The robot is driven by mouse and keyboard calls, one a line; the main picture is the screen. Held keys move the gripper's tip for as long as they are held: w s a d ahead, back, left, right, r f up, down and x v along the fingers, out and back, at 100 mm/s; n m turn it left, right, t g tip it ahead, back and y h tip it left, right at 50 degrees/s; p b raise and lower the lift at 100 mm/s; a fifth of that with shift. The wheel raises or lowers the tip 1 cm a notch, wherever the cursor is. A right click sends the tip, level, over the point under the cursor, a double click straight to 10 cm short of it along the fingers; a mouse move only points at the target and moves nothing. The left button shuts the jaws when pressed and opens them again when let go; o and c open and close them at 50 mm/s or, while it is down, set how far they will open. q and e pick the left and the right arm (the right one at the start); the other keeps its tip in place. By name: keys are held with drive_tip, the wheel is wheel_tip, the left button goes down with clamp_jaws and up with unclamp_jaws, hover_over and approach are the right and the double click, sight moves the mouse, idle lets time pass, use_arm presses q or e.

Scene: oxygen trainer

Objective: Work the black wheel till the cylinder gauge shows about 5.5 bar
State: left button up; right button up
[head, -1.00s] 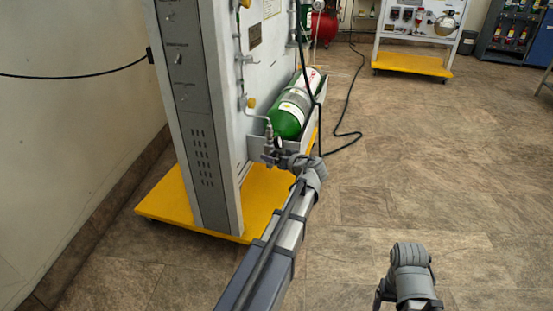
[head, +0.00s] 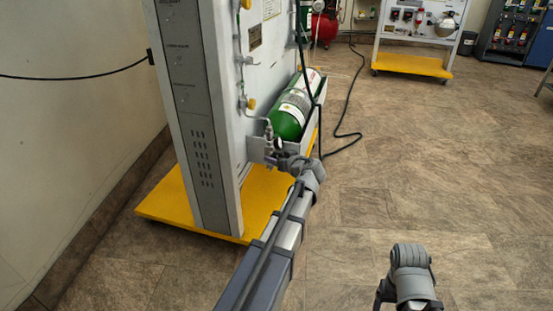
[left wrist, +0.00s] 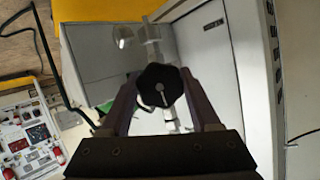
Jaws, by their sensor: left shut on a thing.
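The black wheel (left wrist: 158,84) shows in the left wrist view as a dark lobed knob with a pale line on its face. It sits between the two fingers of my left gripper (left wrist: 158,92), which is shut on it. In the head view my left gripper (head: 276,160) is at the valve end of the green cylinder (head: 289,118), which lies tilted on the panel's side. A small white round face (head: 278,143) shows by the valve; it may be the gauge, but no reading can be made out. My right gripper (head: 408,290) is at the bottom right, its fingers mostly cut off.
The grey panel stand (head: 200,120) rests on a yellow base (head: 165,207) left of my left arm. A black hose (head: 345,110) hangs past the cylinder to the floor. The tiled floor to the right is clear. Another panel with a yellow base (head: 410,65) stands far back.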

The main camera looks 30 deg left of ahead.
use_arm(q)
drive_tip(key=shift+n+t+h, duration=0.5)
drive_tip(key=shift+n+t, duration=0.2)
drive_tip(key=shift+n, duration=0.4)
drive_tip(key=o, duration=1.4)
drive_tip(key=shift+c, duration=0.2)
drive_tip(key=p+v, duration=0.3)
drive_tip(key=v, duration=0.5)
